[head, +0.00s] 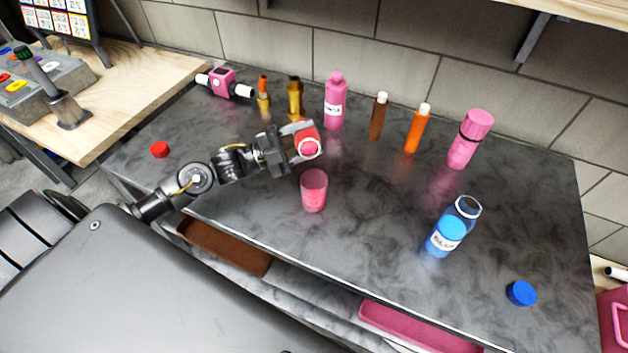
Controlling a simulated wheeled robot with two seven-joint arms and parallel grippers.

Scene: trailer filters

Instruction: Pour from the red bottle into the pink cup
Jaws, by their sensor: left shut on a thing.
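The pink cup (314,192) stands upright on the dark marbled counter, left of its middle. My left gripper (298,143) is shut on the red bottle (306,137). The bottle is held above the counter, just behind the cup in the picture, and is tilted so that its round mouth end faces the camera. The liquid at the mouth looks pinkish red. I see no stream between bottle and cup. The jaws hide part of the bottle. A red cap (159,150) lies on the counter at the left. My right gripper is not in view.
An open blue bottle (446,238) stands at the right, with a blue cap (521,293) near the front edge. Pink bottles (334,102), an orange bottle (416,130), a brown bottle (378,117) and a pink device (223,83) line the back. The counter's middle is clear.

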